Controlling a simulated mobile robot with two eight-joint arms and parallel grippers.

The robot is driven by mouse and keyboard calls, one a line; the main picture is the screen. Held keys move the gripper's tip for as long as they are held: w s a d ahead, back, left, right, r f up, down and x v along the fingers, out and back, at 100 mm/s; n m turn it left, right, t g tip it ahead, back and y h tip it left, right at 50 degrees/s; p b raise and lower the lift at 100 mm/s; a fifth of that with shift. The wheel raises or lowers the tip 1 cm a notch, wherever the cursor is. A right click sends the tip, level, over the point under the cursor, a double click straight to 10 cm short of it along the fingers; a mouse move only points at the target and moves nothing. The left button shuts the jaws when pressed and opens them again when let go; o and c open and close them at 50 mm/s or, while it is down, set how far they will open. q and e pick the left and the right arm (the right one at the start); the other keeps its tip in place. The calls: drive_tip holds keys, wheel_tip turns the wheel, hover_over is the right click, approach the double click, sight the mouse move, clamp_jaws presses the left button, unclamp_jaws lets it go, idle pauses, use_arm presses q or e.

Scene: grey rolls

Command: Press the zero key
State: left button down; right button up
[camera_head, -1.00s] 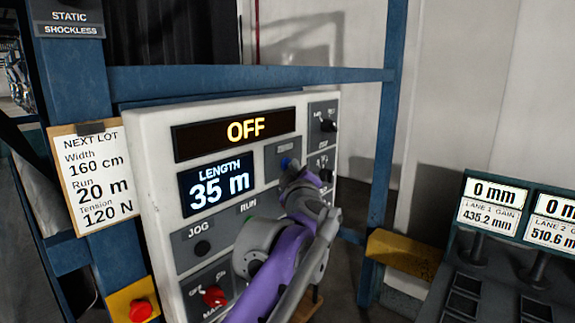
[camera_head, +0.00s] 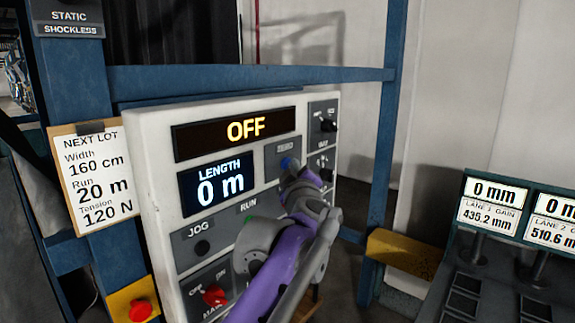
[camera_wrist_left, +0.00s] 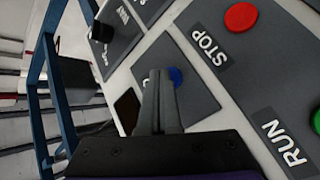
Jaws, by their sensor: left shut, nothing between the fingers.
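The zero key is a blue button (camera_head: 286,162) below the ZERO label on a grey plate of the white control panel (camera_head: 152,172). In the left wrist view the blue button (camera_wrist_left: 177,77) shows just right of my fingertips, partly hidden by them. My left gripper (camera_head: 291,170), on a purple and grey arm, is shut and empty with its tips at the button. I cannot tell whether they touch it. The LENGTH display (camera_head: 219,188) reads 0 m. My right gripper is not in view.
The display above (camera_head: 235,133) reads OFF. A red STOP button (camera_wrist_left: 241,17) and a green RUN button (camera_wrist_left: 317,121) sit near the key. A red knob (camera_head: 214,295) is lower on the panel. Blue frame posts (camera_head: 383,150) stand around it. A lane console (camera_head: 490,245) is at right.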

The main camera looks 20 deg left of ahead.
use_arm(q)
drive_tip(key=shift+s+d, duration=0.25)
drive_tip(key=shift+d, duration=0.2)
drive_tip(key=shift+s+d, duration=0.25)
drive_tip(key=shift+d, duration=0.55)
drive_tip(key=shift+s+d, duration=0.3)
drive_tip(key=shift+d, duration=0.5)
drive_tip(key=shift+s+d, duration=0.25)
drive_tip(key=shift+d, duration=0.55)
